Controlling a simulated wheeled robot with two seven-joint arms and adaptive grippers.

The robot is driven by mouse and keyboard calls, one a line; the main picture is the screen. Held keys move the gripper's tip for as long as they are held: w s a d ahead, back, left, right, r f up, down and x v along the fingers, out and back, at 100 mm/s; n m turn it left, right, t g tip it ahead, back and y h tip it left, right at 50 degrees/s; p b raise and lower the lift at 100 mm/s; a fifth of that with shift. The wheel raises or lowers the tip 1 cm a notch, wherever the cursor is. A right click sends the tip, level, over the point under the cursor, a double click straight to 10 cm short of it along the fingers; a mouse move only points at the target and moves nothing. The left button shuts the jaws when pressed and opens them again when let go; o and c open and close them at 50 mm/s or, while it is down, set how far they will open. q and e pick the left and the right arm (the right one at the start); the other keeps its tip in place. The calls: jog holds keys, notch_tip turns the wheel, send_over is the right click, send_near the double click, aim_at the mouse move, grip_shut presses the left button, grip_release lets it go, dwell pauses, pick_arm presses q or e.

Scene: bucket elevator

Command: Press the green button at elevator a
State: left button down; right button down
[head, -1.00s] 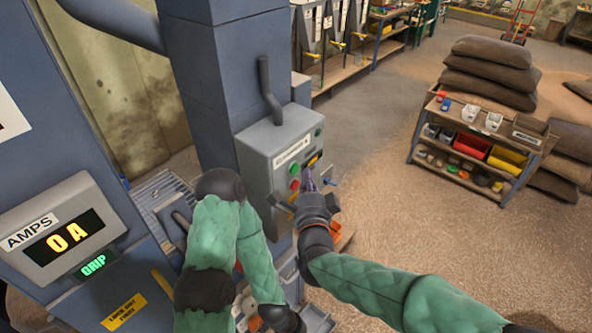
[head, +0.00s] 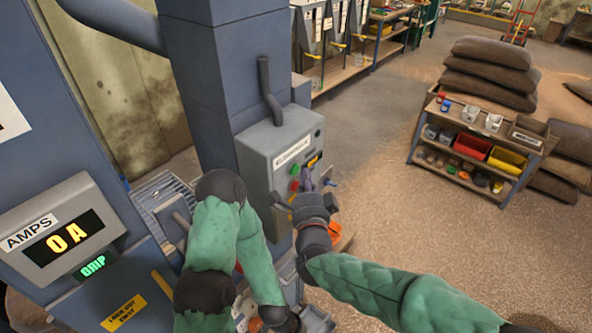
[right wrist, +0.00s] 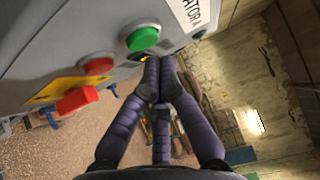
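The grey control box (head: 262,150) of elevator A is on the blue column. Its green button (head: 295,170) sits above a red button (head: 294,185). In the right wrist view the green button (right wrist: 142,39) is round and domed, just up and left of my fingertips; part of the label reads "ATOR A". My right gripper (head: 310,179) is in front of the box's face, right of the buttons. Its dark fingers (right wrist: 160,75) are drawn together with nothing visible between them. A gap shows between tips and green button. My left gripper (head: 282,320) is low by the frame's bottom, its fingers unclear.
A red block-shaped control (right wrist: 77,99) on a yellow plate is below the red button (right wrist: 97,67). An amps display (head: 66,238) stands at left. A shelf cart (head: 480,150) and stacked sacks (head: 490,70) stand at right. The floor between is open.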

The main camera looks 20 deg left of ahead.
jog(key=shift+a, duration=0.1)
dwell(0.5)
jog(key=shift+w+a+b, duration=0.15)
jog(key=shift+a+b, duration=0.15)
jog(key=shift+b, duration=0.15)
jog(key=shift+w+a, duration=0.15)
jog(key=shift+a, duration=0.3)
dwell(0.7)
jog(key=shift+d+b, duration=0.15)
jog(key=shift+b, duration=0.25)
jog(key=shift+s+d+b, duration=0.3)
jog(key=shift+d+b, duration=0.05)
jog(key=shift+d, duration=0.3)
jog(key=shift+d, duration=0.1)
